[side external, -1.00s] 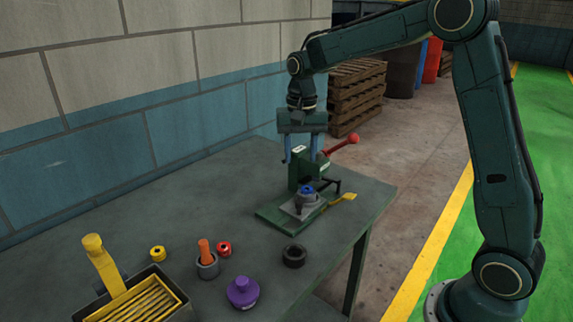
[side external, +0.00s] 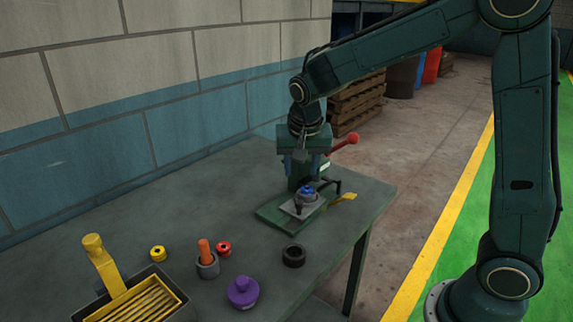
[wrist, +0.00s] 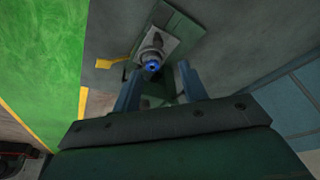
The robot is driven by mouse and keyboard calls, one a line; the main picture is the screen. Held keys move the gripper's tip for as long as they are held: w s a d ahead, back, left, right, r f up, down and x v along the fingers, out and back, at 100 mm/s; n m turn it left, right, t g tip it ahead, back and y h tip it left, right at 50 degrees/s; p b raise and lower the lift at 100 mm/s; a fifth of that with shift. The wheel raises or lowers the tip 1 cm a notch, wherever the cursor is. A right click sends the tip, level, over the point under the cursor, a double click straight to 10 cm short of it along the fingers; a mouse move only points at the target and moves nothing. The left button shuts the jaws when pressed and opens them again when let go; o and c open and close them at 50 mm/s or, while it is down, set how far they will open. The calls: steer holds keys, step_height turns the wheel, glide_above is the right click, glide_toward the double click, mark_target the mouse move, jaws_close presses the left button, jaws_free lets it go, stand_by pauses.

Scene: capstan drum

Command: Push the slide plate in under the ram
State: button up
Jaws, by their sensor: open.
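The slide plate (side external: 300,209) is a light grey plate on the green press base (side external: 272,215), with a grey cup-like part and a blue piece (side external: 307,189) on top. The plate also shows in the wrist view (wrist: 170,37), beyond my fingertips. My gripper (side external: 302,174) is open and points down over the press, above and behind the blue piece in the side view. In the wrist view its two blue-grey fingers (wrist: 158,74) are spread, with nothing seen held between them. The ram is hidden behind my gripper; I cannot tell its height or whether a finger touches the press.
A red-knobbed lever (side external: 350,139) sticks out to the right of the press. A yellow tab (side external: 342,198) lies beside the base. A black ring (side external: 293,255), purple knobbed part (side external: 242,292), grey cup with orange peg (side external: 207,266) and yellow-lined bin (side external: 150,298) stand nearer the camera.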

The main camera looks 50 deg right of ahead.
mark_target(300, 202)
steer(key=shift+s+a+t+h, duration=0.1)
steer(key=shift+s+t+h, duration=0.2)
steer(key=shift+s, duration=0.2)
steer(key=shift+x, duration=6.9)
jaws_close()
